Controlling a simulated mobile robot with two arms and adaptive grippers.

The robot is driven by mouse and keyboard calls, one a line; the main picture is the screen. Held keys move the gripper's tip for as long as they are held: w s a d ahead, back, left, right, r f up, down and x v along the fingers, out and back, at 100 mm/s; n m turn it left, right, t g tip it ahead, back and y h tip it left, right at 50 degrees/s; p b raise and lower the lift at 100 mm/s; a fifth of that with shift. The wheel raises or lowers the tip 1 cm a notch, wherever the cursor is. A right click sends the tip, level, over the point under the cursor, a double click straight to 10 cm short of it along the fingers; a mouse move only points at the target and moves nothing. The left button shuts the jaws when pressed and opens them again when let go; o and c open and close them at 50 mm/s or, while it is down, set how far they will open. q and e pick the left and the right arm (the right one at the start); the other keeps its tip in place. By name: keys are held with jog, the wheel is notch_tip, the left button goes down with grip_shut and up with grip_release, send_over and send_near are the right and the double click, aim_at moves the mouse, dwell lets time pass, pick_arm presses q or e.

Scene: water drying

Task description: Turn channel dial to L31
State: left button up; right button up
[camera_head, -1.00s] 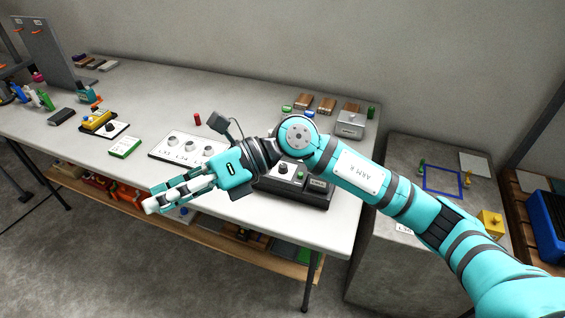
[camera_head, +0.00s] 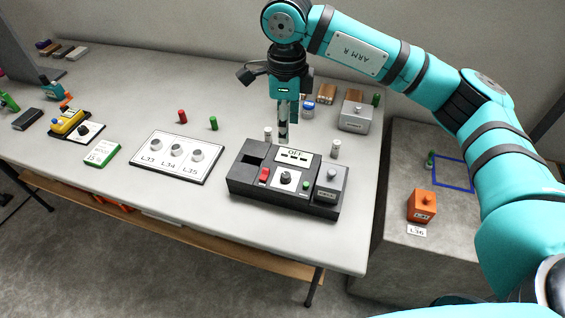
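A black device box (camera_head: 245,183) stands on the table in front of me. Its top has a white "OFF" panel (camera_head: 296,154), a red button (camera_head: 264,174), a small green button (camera_head: 306,184) and a round black dial (camera_head: 287,178) on a white plate. The marks around the dial are too small to read. My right gripper (camera_head: 283,138) points straight down just behind the box's back edge, apart from the dial. Its fingers show nearly edge-on, so their opening is unclear. My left gripper is out of view.
A white board (camera_head: 151,166) with several knobs labelled L33, L34 and L35 lies left of the box. Small metal cylinders (camera_head: 268,133) (camera_head: 336,149) stand near it. A grey metal box (camera_head: 355,116) is behind. An orange block (camera_head: 421,206) sits on the concrete stand at right.

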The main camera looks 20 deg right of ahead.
aim_at(285, 174)
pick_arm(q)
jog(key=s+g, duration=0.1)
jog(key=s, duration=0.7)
pick_arm(e)
jog(key=f+p, duration=0.1)
jog(key=f, duration=1.1)
jog(key=shift+s+f+p, duration=0.2)
jog(key=shift+f+p, duration=0.05)
jog(key=shift+p, duration=0.1)
notch_tip(285, 174, down, 2)
jog(key=shift+w+f, duration=0.1)
jog(key=shift+f, duration=0.6)
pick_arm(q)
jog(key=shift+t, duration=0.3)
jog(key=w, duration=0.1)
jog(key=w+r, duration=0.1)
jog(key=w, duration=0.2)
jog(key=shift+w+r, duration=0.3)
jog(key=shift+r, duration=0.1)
pick_arm(e)
grip_shut()
